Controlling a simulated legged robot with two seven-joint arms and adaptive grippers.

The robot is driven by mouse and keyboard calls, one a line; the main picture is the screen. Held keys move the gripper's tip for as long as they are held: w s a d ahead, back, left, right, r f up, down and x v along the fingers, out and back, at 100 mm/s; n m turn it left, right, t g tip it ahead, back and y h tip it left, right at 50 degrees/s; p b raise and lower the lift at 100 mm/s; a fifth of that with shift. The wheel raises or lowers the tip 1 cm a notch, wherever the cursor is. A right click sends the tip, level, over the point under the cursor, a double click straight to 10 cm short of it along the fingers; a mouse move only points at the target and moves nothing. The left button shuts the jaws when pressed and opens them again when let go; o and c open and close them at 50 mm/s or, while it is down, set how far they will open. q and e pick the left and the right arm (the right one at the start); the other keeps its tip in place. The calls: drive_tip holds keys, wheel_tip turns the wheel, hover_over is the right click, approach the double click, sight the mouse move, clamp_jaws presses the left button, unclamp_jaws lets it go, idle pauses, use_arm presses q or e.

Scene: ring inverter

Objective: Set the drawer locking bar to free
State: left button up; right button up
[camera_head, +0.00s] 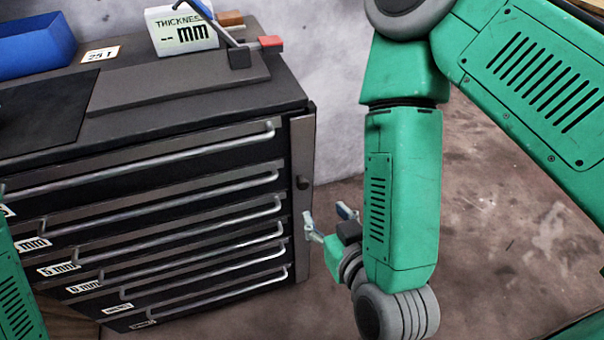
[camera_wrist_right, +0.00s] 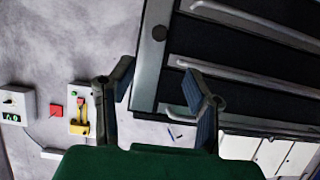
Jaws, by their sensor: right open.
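The drawer locking bar (camera_head: 302,150) is a grey vertical strip along the right front edge of the black drawer cabinet, with a dark round knob (camera_head: 304,185) on it. In the right wrist view the bar (camera_wrist_right: 151,70) runs up from between the fingers, and its knob (camera_wrist_right: 159,32) shows above them. My right gripper (camera_head: 328,219) is open and empty, just right of the bar and lower than the knob in the head view. Its two fingers (camera_wrist_right: 158,85) are spread wide in the wrist view; I cannot tell that either touches the bar. My left gripper is out of view.
Several drawers with long silver handles (camera_head: 200,190) fill the cabinet front. On top are a blue bin (camera_head: 35,45), a thickness gauge (camera_head: 182,32) and a lever tool (camera_head: 240,55). The floor right of the cabinet is clear. The wrist view shows wall-mounted boxes (camera_wrist_right: 80,110).

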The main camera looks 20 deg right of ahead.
sight(304, 185)
drive_tip(key=b+x, duration=0.5)
drive_tip(key=x, duration=0.8)
drive_tip(key=shift+w+f, duration=0.1)
drive_tip(key=shift+f, duration=0.1)
drive_tip(key=shift+c, duration=0.5)
clamp_jaws()
